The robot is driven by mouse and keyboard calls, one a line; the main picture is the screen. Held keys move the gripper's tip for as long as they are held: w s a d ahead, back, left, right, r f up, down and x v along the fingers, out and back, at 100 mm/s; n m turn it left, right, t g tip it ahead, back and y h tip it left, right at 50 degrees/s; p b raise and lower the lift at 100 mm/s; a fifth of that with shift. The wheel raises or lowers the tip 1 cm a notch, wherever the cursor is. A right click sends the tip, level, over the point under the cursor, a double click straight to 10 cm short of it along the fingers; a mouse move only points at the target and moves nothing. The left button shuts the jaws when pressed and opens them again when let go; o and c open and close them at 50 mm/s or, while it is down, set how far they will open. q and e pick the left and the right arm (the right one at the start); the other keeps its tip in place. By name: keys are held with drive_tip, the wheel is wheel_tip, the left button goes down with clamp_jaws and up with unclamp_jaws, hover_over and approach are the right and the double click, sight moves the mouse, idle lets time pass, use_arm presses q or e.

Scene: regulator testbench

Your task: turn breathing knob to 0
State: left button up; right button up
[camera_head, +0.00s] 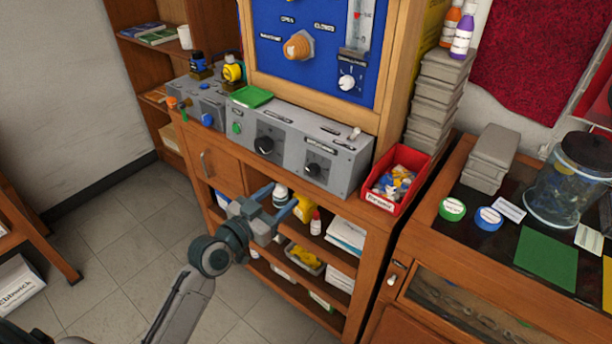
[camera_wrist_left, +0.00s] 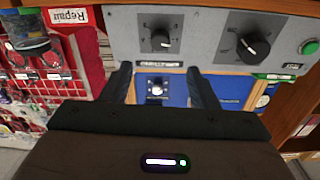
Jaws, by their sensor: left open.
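The grey console has a large black knob (camera_head: 264,145) and a smaller black knob (camera_head: 314,170); both also show in the left wrist view, large (camera_wrist_left: 254,46) and small (camera_wrist_left: 160,40). The blue upright panel (camera_head: 275,55) carries a white knob (camera_head: 346,82) and an orange knob (camera_head: 298,45). The labels are too small to read, so I cannot tell which knob is the breathing knob. My left gripper (camera_head: 277,202) is open and empty, in front of the cabinet and below the console, apart from every knob. The right gripper is out of view.
A red bin (camera_head: 372,198) of small parts stands right of the console. A green tray (camera_head: 251,96) lies on top of it. The cabinet's open shelves (camera_head: 283,262) hold bottles and boxes behind the gripper. The floor (camera_head: 110,230) at left is clear.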

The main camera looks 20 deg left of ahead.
sight(310, 172)
use_arm(q)
drive_tip(key=p+x, duration=0.1)
drive_tip(key=x, duration=0.8)
drive_tip(key=shift+w+d+p, duration=0.1)
drive_tip(key=shift+w+p, duration=0.2)
drive_tip(key=shift+p, duration=0.1)
drive_tip(key=shift+w+d, duration=0.1)
drive_tip(key=shift+w, duration=0.35)
drive_tip(key=c, duration=1)
